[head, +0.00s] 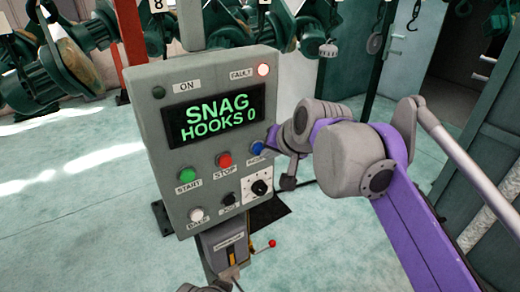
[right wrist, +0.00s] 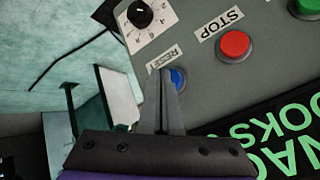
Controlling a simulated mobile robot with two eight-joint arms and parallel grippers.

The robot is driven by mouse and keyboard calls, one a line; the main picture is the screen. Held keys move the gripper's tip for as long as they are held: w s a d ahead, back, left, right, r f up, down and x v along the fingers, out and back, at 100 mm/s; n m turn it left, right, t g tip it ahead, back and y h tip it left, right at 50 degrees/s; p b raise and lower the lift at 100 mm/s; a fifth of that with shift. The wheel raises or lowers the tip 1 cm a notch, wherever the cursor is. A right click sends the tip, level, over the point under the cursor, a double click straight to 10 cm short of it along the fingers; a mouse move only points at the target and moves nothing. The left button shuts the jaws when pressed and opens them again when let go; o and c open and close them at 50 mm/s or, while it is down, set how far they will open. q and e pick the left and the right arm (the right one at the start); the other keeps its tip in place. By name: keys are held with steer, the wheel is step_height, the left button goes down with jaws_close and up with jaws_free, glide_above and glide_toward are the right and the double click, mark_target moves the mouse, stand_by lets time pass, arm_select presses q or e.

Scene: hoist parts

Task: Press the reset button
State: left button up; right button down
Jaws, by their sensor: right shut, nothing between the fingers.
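The reset button is a blue button (head: 257,147) at the right of the button row on a grey control panel (head: 185,238). In the right wrist view the blue button (right wrist: 178,79) sits beside its RESET label (right wrist: 163,58). My right gripper (head: 268,150) is shut and empty, with its tips at the blue button. In the right wrist view the narrow shut fingers (right wrist: 167,78) partly cover the button; I cannot tell if they touch it. A grey part at the bottom of the head view may be my left gripper; its fingers are not clear.
A green START button (head: 187,174), red STOP button (head: 224,160), white button (head: 197,214) and dial (head: 259,187) are close by. A red-knobbed lever (head: 271,243) stands below.

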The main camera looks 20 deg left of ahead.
steer(key=shift+w+a, duration=0.3)
steer(key=shift+a, duration=0.05)
stand_by(0.6)
steer(key=shift+s+d, duration=0.55)
steer(key=shift+d, duration=0.1)
steer(key=shift+d, duration=0.1)
steer(key=shift+s+d, duration=0.8)
steer(key=shift+d, duration=0.15)
steer(key=shift+s+d, duration=0.75)
steer(key=shift+d, duration=0.2)
